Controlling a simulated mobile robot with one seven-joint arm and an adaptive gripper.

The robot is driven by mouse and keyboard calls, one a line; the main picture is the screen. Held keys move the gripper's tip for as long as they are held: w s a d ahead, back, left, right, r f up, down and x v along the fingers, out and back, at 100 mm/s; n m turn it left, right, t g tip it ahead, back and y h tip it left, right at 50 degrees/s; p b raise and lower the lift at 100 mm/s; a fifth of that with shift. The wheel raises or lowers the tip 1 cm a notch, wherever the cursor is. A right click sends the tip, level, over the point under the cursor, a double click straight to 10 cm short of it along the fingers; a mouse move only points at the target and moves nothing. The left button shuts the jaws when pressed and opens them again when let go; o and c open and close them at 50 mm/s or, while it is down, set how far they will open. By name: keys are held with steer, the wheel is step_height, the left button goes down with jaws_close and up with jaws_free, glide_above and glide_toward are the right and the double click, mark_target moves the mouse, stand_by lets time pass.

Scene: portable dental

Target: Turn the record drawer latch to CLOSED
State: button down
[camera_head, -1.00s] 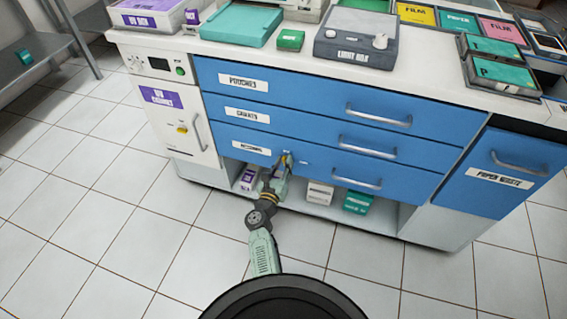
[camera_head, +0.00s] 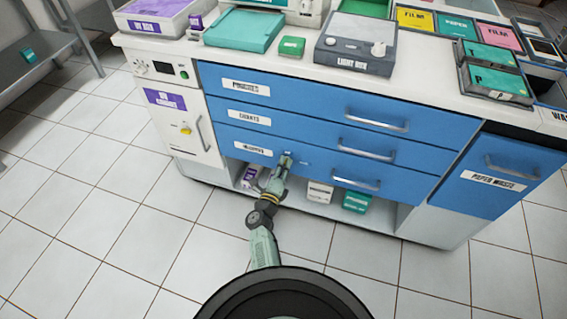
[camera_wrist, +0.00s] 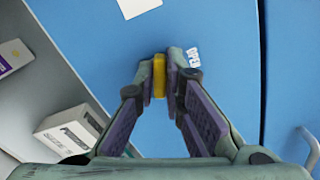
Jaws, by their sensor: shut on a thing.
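The record drawer (camera_head: 318,165) is the lowest blue drawer of the cabinet, and it looks closed flush with the front. Its white label (camera_head: 252,148) is too blurred to read fully. My gripper (camera_head: 285,160) is at the drawer front, right of that label. In the wrist view, my gripper (camera_wrist: 161,78) is shut on the yellow latch (camera_wrist: 160,77), one finger on each side. A white OPEN mark (camera_wrist: 194,57) is on the blue face just right of the fingertips. No CLOSED mark shows. In the head view the fingers hide the latch.
Drawer handles (camera_head: 358,178) stick out to the right of my gripper. An open shelf below holds a white box (camera_head: 319,192) and a green box (camera_head: 356,201). A white cabinet with a yellow knob (camera_head: 186,130) stands left. The tiled floor in front is clear.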

steer(key=shift+w+n+p, duration=0.2)
steer(key=shift+n+p, duration=0.5)
steer(key=shift+n, duration=1.5)
steer(key=shift+r, duration=0.1)
steer(key=c, duration=1.7)
jaws_free()
steer(key=v, duration=1.2)
